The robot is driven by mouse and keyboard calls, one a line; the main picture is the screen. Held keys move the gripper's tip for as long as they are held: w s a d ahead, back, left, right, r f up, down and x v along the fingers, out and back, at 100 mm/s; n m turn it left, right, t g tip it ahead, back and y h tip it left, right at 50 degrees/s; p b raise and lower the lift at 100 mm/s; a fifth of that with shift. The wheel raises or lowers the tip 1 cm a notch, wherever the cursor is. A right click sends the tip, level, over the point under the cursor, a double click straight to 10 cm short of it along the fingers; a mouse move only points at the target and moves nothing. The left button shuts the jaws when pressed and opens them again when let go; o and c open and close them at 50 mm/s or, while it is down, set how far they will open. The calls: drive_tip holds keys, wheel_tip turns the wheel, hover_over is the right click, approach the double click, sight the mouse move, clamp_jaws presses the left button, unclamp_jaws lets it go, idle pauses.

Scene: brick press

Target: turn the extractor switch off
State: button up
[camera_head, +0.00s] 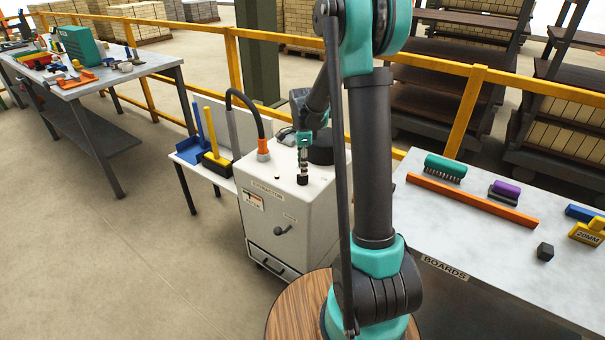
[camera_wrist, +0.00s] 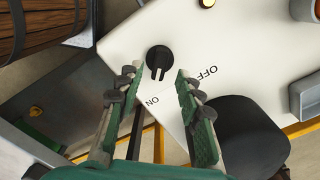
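The extractor (camera_head: 262,225) is a white cabinet in the middle of the head view, just left of my arm. Its switch is a black round knob (camera_wrist: 159,58) on the white top, with ON and OFF printed beside it in the wrist view. The knob's pointed part faces down in the picture, toward ON rather than OFF. My gripper (camera_wrist: 156,76) is open and empty, with one finger on each side of the knob's line and the knob showing just beyond the tips. In the head view my gripper (camera_head: 303,165) is above the cabinet top; contact cannot be told.
A hose with an orange collar (camera_head: 263,148) rises from the cabinet's left. A black round part (camera_wrist: 238,135) stands beside my right finger. A boards table (camera_head: 455,235) with brushes is at right; a tool bench (camera_head: 130,75) is far left. Yellow rails (camera_head: 465,110) run behind.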

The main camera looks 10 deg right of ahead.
sight(303, 178)
drive_tip(key=shift+f, duration=1.85)
drive_tip(key=shift+c, duration=0.5)
clamp_jaws()
